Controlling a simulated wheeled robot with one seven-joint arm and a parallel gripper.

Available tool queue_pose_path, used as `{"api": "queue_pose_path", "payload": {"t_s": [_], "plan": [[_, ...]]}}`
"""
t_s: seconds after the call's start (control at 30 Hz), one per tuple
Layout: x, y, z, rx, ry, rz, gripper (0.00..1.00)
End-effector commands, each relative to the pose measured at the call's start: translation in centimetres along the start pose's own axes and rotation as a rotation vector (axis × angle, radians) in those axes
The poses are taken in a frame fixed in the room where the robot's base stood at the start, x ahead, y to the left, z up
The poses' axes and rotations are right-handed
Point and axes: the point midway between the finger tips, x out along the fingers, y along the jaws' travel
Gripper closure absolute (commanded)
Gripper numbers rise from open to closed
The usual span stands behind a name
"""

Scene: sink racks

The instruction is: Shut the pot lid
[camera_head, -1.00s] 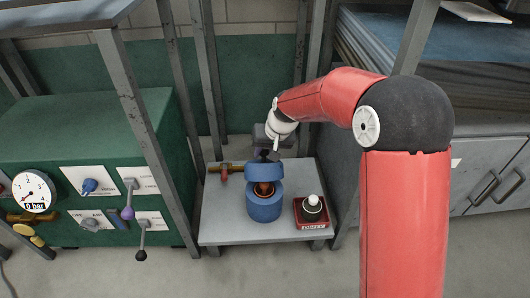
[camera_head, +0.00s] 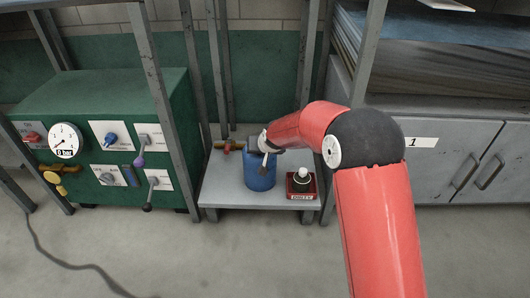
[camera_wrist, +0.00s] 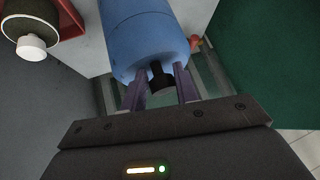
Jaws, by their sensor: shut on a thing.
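The blue pot (camera_head: 259,181) stands upright on a low grey shelf (camera_head: 222,194). In the wrist view the blue lid (camera_wrist: 148,50) sits in line with the pot body (camera_wrist: 138,12), and the two look like one closed cylinder. A black knob (camera_wrist: 159,76) sticks out of the lid. My gripper (camera_wrist: 161,88) is shut on this knob, one finger on each side. In the head view my gripper (camera_head: 263,152) is at the top of the pot and hides most of the lid. No copper inside of the pot shows now.
A red box with a dark and white button (camera_head: 301,180) stands right of the pot. A brass valve with a red handle (camera_head: 227,148) is behind left. A green control panel (camera_head: 108,150) stands left. Grey posts (camera_head: 165,110) flank the shelf; a cabinet (camera_head: 440,160) is right.

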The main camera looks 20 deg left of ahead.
Motion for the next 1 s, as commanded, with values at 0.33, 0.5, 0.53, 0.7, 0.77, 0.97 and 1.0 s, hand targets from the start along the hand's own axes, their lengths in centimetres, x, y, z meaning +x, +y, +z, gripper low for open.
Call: {"api": "queue_pose_path", "payload": {"t_s": [0.33, 0.5, 0.53, 0.7, 0.77, 0.97, 1.0], "plan": [[0.56, -0.06, 0.39, -0.002, 0.008, 0.002, 1.0], [0.58, -0.05, 0.46, -0.002, 0.006, 0.002, 0.68], [0.58, -0.04, 0.46, -0.002, 0.006, 0.002, 0.64], [0.59, 0.11, 0.48, -0.002, 0.005, 0.004, 0.5], [0.6, 0.2, 0.49, -0.001, 0.004, 0.005, 0.5], [0.61, 0.42, 0.52, 0.0, 0.003, 0.008, 0.5], [0.62, 0.45, 0.52, 0.0, 0.003, 0.009, 0.5]]}}
